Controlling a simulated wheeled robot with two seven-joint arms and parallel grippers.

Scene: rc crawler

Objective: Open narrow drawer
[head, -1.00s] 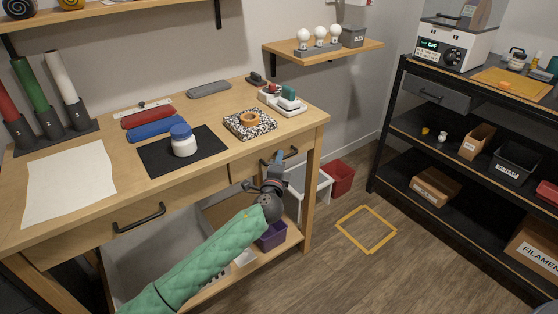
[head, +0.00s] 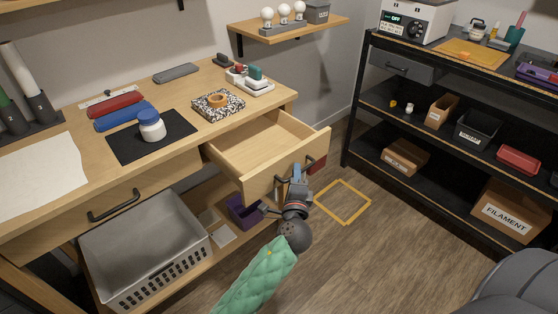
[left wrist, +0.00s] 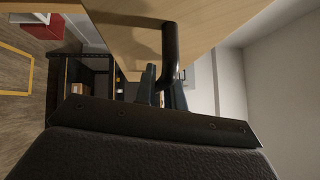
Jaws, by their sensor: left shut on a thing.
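The narrow drawer (head: 262,148) at the right end of the wooden workbench is pulled well out, and its inside looks empty. My left gripper (head: 297,177) is at the drawer's front, shut on its dark bar handle (head: 285,178). In the left wrist view the handle (left wrist: 170,55) comes between the fingers (left wrist: 161,88), against the wooden drawer front (left wrist: 215,22). The fingers partly hide the handle in the head view. My right gripper is not in view.
The wide drawer (head: 110,205) to the left is shut. A grey perforated bin (head: 145,250) and a purple bin (head: 243,212) sit on the shelf below. A black shelving rack (head: 350,130) stands at right. Floor with a yellow taped square (head: 343,202) is clear between.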

